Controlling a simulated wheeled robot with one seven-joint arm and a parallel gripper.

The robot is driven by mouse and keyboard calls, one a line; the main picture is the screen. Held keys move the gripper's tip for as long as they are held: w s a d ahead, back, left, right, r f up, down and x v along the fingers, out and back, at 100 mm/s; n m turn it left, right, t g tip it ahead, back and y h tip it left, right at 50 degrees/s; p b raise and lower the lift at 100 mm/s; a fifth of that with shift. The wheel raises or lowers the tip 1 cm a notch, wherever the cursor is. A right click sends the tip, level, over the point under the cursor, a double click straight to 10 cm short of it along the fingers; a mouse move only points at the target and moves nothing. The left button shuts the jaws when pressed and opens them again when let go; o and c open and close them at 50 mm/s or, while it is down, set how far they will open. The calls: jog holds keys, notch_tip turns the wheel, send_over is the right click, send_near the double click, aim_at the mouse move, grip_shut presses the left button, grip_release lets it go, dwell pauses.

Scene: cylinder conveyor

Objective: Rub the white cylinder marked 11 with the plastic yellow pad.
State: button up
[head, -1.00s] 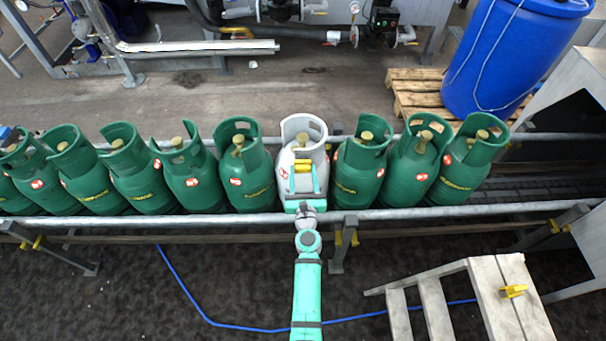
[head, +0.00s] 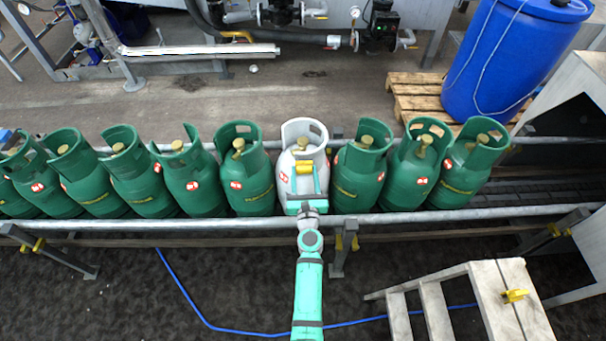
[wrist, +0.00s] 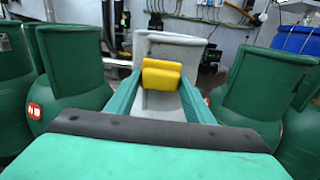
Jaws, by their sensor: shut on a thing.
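The white cylinder (head: 289,182) stands upright in a row of green cylinders on the conveyor. A red and white label shows on its left side, but its number is too small to read. My gripper (head: 305,168) is in front of it, shut on the yellow pad (head: 304,167). In the wrist view the yellow pad (wrist: 161,75) sits between my two green fingers (wrist: 161,80), in front of the white cylinder's collar (wrist: 170,47). The pad overlaps the cylinder in both views; I cannot tell whether they touch.
Green cylinders (head: 245,185) stand close on both sides of the white one. A metal rail (head: 200,222) runs along the conveyor's front. Wooden steps (head: 490,290) with a yellow item (head: 515,296) on top stand at the lower right. A blue barrel (head: 512,60) stands on a pallet behind.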

jog(key=d, duration=0.3)
jog(key=shift+w+d, duration=0.1)
jog(key=shift+d, duration=0.15)
jog(key=shift+w+a+r, duration=0.1)
jog(key=shift+a, duration=1.05)
jog(key=shift+w+a+r, duration=0.1)
jog(key=shift+a, duration=1)
jog(key=shift+c, duration=1)
jog(key=shift+s+d+f, duration=0.1)
jog(key=shift+s+d, duration=0.1)
jog(key=shift+s, duration=1)
jog(key=shift+s+d+f, duration=0.1)
jog(key=shift+s+d, duration=0.05)
jog(key=shift+s, duration=1.8)
